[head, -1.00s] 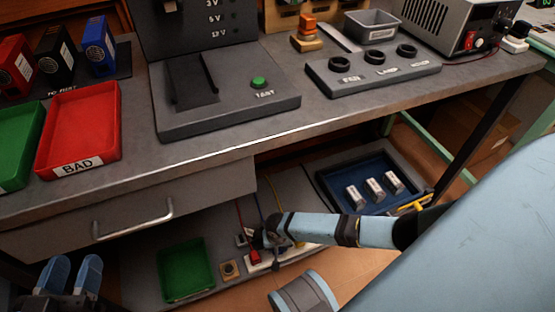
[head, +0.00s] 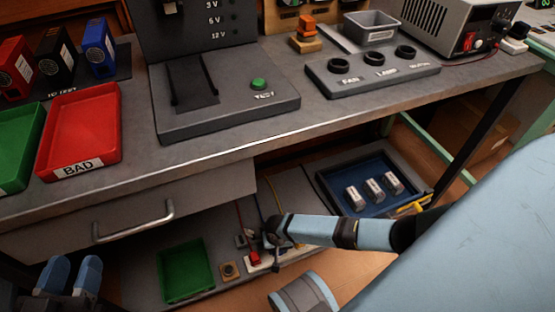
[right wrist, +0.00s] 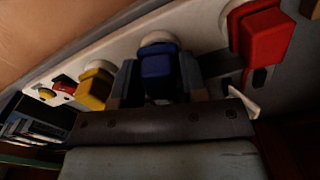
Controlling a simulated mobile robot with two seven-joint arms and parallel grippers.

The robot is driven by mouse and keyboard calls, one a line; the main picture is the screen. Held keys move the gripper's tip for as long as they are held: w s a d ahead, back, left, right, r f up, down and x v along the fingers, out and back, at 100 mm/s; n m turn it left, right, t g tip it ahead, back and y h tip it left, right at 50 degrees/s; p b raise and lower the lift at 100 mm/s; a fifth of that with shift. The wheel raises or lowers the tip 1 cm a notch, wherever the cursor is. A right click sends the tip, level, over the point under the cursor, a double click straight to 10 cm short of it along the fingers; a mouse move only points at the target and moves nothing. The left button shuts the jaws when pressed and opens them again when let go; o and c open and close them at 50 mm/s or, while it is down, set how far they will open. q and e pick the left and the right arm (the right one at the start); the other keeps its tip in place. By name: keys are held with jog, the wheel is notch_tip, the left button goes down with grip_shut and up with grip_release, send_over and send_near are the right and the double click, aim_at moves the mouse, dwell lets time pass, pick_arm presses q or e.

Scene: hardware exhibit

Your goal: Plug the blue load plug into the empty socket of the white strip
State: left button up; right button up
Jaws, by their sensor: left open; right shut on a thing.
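The white strip (right wrist: 120,50) runs diagonally across the right wrist view; in the head view part of it (head: 262,266) shows on the lower shelf. My right gripper (right wrist: 157,82) is shut on the blue plug (right wrist: 158,66), one finger on each side. The blue plug is at the strip, between a red plug (right wrist: 262,36) and a yellow plug (right wrist: 95,88). A pale round rim shows behind it; I cannot tell whether it is fully seated. In the head view my right gripper (head: 275,238) hides the blue plug. My left gripper (head: 72,274) is open and empty at lower left.
A green tray (head: 187,272) lies left of the strip on the shelf. A blue tray (head: 342,172) with several white blocks is to the right. The workbench (head: 215,150) overhangs the shelf, with a drawer handle (head: 134,226) at its front. Cables hang behind the strip.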

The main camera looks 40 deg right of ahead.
jog(key=shift+f, duration=0.2)
dwell(0.4)
jog(key=o, duration=1.5)
